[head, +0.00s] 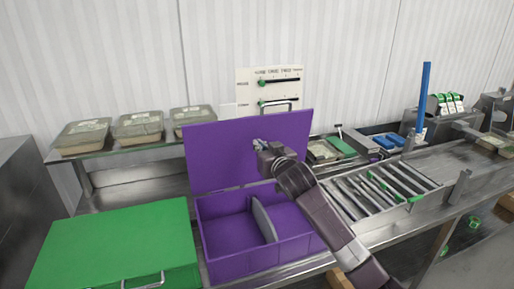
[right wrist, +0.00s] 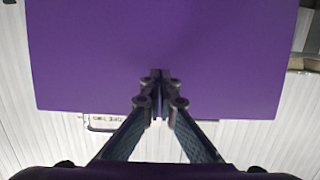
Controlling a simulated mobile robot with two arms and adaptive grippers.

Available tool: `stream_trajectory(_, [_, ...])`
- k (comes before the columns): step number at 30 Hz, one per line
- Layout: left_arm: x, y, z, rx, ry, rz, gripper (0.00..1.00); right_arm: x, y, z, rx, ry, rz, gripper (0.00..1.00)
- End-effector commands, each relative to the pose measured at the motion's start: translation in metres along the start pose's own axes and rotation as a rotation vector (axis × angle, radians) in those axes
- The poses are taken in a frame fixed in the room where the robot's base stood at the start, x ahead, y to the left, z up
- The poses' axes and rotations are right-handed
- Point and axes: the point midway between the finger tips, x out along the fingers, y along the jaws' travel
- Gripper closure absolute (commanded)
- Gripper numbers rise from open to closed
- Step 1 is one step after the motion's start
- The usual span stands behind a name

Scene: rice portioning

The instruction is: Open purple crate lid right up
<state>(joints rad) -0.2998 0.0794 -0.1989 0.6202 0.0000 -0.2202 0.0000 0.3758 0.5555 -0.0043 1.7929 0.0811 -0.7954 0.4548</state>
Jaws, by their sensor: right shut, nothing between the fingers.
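The purple crate (head: 225,240) stands on the steel counter, with its lid (head: 220,150) standing close to upright along the back edge. Inside the crate a grey divider (head: 264,220) separates two compartments, and no contents show. My right gripper (head: 257,143) is in front of the lid's inner face, near its middle right. In the right wrist view the lid (right wrist: 90,55) fills the upper part, and the right gripper's fingertips (right wrist: 156,76) are together against or just before it; I cannot tell if they touch. The fingers are shut and empty. My left gripper is not in view.
A closed green crate (head: 115,240) stands left of the purple one. Lidded trays (head: 138,124) sit on a shelf behind. A roller conveyor (head: 385,190) lies to the right, with a blue post (head: 423,95) beyond. A panel with sliders (head: 270,85) is behind the lid.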

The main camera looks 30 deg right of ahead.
Motion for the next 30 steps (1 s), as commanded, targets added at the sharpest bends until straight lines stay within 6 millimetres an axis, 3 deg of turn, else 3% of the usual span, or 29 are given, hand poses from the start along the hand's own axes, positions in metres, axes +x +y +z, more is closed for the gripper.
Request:
stream_trajectory(15, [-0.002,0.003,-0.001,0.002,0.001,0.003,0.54,0.040,-0.001,-0.005,0.001,0.000,-0.001,1.00])
stream_trajectory(30, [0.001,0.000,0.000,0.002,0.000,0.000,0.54,0.061,-0.001,-0.008,0.002,0.000,-0.001,1.00])
